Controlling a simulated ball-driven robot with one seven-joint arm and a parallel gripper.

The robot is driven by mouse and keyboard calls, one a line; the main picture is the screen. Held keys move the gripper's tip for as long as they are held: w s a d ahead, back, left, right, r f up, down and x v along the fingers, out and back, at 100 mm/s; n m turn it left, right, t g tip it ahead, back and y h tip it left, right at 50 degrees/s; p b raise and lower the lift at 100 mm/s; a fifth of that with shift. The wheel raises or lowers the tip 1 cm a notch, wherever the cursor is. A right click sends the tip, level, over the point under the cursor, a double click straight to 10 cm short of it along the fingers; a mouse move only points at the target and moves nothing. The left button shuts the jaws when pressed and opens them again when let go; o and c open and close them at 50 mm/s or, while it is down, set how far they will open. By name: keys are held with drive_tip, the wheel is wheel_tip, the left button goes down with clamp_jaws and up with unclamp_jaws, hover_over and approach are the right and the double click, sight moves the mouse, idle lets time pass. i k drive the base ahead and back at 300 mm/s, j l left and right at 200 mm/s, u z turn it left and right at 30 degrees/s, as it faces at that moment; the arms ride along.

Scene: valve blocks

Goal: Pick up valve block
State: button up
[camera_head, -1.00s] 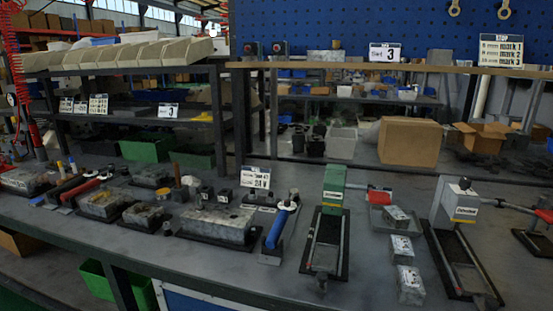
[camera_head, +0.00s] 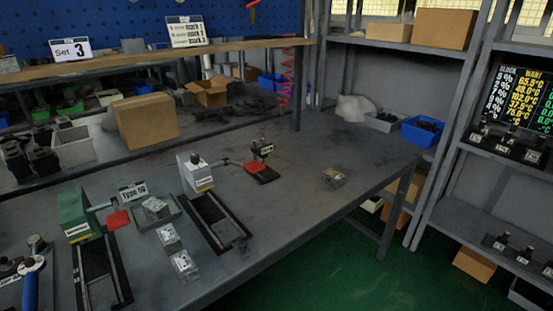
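Several small grey metal valve blocks show on the workbench (camera_head: 290,205). One block (camera_head: 155,207) lies in a shallow grey tray (camera_head: 172,213). A second block (camera_head: 168,236) and a third block (camera_head: 184,265) sit in a line in front of it, between the green press and the grey press. A further small block-like piece (camera_head: 334,177), with a brownish tint, stands alone on the right part of the bench. My gripper and arm are not in this view.
A green press (camera_head: 75,215) and a grey press (camera_head: 196,174) stand on black bases. A small stand with a red pad (camera_head: 262,165) is behind. Shelving with a blue bin (camera_head: 423,131) and a screen (camera_head: 520,100) is at right; green floor (camera_head: 330,265) is open.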

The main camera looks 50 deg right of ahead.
sight(334, 178)
drive_tip(key=z, duration=1.2)
drive_tip(key=u, duration=0.35)
drive_tip(key=i+l+u, duration=0.1)
drive_tip(key=l+u, duration=0.15)
drive_tip(key=u, duration=0.2)
drive_tip(key=l+u, duration=0.65)
drive_tip(key=u, duration=0.2)
drive_tip(key=i, duration=0.05)
